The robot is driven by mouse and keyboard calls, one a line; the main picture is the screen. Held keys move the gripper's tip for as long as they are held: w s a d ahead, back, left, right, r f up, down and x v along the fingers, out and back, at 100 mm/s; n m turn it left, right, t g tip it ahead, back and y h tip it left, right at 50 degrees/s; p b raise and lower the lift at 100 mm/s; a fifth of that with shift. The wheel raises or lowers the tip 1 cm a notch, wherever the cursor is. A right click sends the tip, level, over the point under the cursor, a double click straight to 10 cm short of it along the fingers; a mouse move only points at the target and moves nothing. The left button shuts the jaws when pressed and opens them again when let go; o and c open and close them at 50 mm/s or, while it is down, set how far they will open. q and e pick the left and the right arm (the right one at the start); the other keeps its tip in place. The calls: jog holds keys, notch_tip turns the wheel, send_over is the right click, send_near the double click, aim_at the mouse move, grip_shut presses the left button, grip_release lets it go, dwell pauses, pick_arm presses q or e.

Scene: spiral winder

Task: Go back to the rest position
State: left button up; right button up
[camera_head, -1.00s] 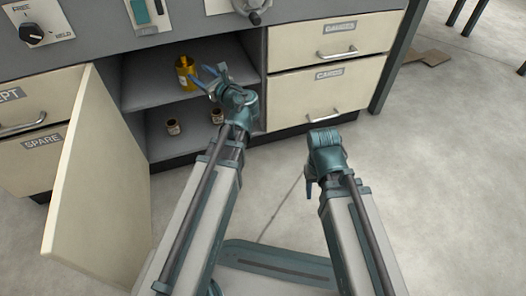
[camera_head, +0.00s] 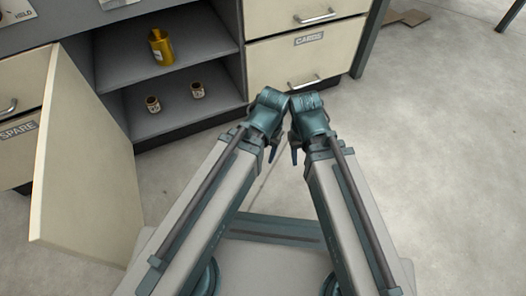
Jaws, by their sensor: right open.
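My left arm and my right arm are both folded back in front of me, with their wrists side by side just short of the cabinet. My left gripper (camera_head: 272,153) points down and shows only as a small blue finger, so its opening is hidden. My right gripper (camera_head: 294,156) also points down close beside it. It is open, and nothing shows in it. Both are well clear of the shelves. A yellow bottle (camera_head: 162,47) stands on the upper shelf of the open cabinet. Two small brown jars (camera_head: 153,104) (camera_head: 197,90) stand on the lower shelf.
The open cabinet door (camera_head: 80,165) swings out at the left of my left arm. Closed drawers (camera_head: 305,58), one labelled CARDS, are ahead on the right. The floor (camera_head: 440,150) on the right is clear. Flat brown pieces (camera_head: 405,18) lie at the far right.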

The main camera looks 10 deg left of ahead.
notch_tip(320, 180, up, 58)
jog(key=p, duration=5.8)
jog(key=shift+s, duration=0.1)
